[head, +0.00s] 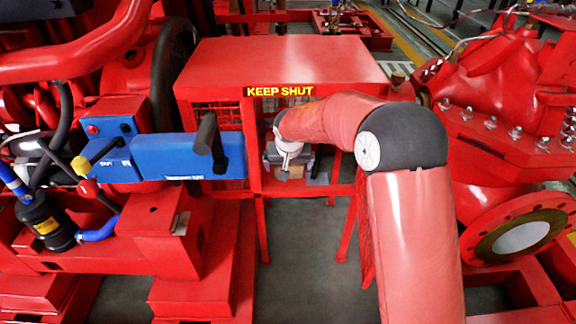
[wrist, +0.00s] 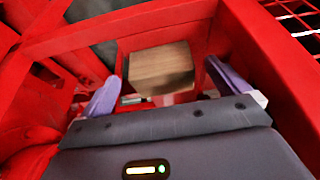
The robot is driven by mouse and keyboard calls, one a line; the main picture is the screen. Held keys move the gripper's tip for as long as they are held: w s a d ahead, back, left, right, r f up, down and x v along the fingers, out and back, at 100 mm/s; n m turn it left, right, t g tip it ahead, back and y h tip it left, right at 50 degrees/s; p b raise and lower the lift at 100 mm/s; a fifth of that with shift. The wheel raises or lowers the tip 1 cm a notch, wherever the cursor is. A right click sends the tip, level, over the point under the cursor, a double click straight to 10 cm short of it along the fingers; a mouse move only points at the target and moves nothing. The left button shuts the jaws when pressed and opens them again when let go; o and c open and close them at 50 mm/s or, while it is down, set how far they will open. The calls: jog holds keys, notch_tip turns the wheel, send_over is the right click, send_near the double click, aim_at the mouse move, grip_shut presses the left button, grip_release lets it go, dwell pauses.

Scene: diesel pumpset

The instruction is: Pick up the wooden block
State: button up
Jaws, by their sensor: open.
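The wooden block (wrist: 160,66) is a light brown box with visible grain, in the upper middle of the wrist view. In the head view a small tan patch (head: 296,172) at my gripper looks like part of it. My gripper (wrist: 161,74) is open, with one pale purple finger to the left of the block and one to the right. Gaps show between the fingers and the block's sides. The block's lower part is partly in shadow, and whether it lies between the fingertips or just beyond them is unclear.
A red frame with a "KEEP SHUT" top panel (head: 279,70) stands over my gripper. Red bars and a mesh side (wrist: 292,18) lie close around it. A blue box (head: 175,157) is at left, and a red flanged pipe (head: 520,235) at right.

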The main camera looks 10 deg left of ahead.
jog(key=shift+w+a, duration=0.25)
jog(key=shift+w, duration=0.9)
jog(key=shift+w+x, duration=0.25)
jog(key=shift+x, duration=0.9)
jog(key=shift+w+a+f, duration=0.2)
jog(key=shift+f, duration=0.15)
jog(key=c, duration=1)
jog(key=shift+r, duration=0.1)
